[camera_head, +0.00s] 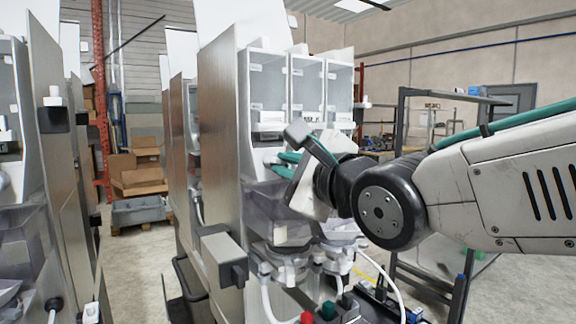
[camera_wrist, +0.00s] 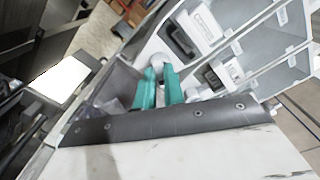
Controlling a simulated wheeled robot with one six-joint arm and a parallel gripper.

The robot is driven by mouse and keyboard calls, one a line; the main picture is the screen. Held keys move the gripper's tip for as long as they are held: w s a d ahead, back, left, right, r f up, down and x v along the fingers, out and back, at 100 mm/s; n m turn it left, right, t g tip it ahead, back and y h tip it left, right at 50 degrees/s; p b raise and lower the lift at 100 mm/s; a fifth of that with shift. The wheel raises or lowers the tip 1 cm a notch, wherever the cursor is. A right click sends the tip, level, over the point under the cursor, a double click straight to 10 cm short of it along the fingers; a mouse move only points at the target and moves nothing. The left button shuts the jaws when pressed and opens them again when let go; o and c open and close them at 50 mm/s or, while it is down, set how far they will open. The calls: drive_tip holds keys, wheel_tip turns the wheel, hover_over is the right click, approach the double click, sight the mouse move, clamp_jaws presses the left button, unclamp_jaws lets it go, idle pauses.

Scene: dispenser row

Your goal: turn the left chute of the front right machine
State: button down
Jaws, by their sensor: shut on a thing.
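The front right machine (camera_head: 222,150) stands mid-picture in the head view, with clear compartments side by side on its front. My gripper (camera_head: 277,163) reaches in from the right, its teal fingers at the machine's front below the leftmost compartment. In the wrist view my gripper (camera_wrist: 159,78) is shut on a small pale round piece, which I take for the left chute (camera_wrist: 157,61). Most of that piece is hidden by the fingers. A second pale piece (camera_wrist: 191,91) shows just right of the fingers. How far the chute is turned, I cannot tell.
Another machine (camera_head: 30,150) stands at the left edge. A grey box (camera_head: 218,252) juts from the front right machine's side. Clear bins (camera_head: 270,205) and hoses sit below my gripper. A dark metal frame (camera_head: 400,130) stands behind my arm. Cardboard boxes (camera_head: 138,170) lie at the back left.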

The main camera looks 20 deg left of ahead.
drive_tip(key=c, duration=1.5)
unclamp_jaws()
drive_tip(key=v, duration=0.8)
